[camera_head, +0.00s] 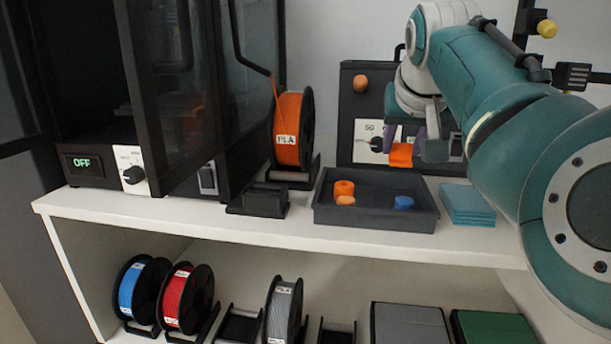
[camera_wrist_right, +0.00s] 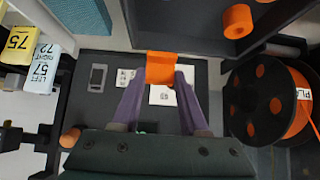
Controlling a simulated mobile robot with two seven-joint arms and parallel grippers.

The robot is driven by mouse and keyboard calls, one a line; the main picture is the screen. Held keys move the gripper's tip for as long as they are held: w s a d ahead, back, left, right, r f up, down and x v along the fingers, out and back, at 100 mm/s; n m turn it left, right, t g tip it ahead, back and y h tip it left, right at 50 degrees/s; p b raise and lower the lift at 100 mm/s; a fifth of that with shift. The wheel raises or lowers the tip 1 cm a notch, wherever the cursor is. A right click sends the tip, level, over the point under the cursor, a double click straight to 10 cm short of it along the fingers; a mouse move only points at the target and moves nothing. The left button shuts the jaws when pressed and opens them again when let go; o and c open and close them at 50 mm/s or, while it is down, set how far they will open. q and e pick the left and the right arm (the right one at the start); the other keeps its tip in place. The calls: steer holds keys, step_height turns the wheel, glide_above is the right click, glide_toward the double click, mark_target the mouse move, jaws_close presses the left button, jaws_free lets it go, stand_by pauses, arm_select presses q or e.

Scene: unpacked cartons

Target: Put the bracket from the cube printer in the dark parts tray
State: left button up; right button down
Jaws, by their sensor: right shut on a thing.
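My right gripper (camera_head: 405,138) has purple fingers and is shut on an orange bracket (camera_head: 401,155). In the right wrist view the bracket (camera_wrist_right: 160,66) sits between the fingertips (camera_wrist_right: 160,84). The dark parts tray (camera_head: 372,219) lies on the white shelf, in front of and below the held bracket; the bracket is clear of it. The tray also shows at the top of the right wrist view (camera_wrist_right: 180,25). The cube printer (camera_head: 175,120) is at the left, its panel reading OFF. My left gripper is out of view.
An orange filament spool (camera_head: 288,128) stands left of the tray, beside a small black holder (camera_head: 258,202). A stack of teal pads (camera_head: 467,204) lies right of it. A dark panel (camera_head: 358,130) stands behind.

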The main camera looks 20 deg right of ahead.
steer(key=shift+f+b, duration=0.5)
steer(key=shift+f, duration=2.2)
steer(key=shift+f, duration=0.2)
steer(key=c, duration=0.7)
jaws_free()
steer(key=shift+w+r, duration=0.1)
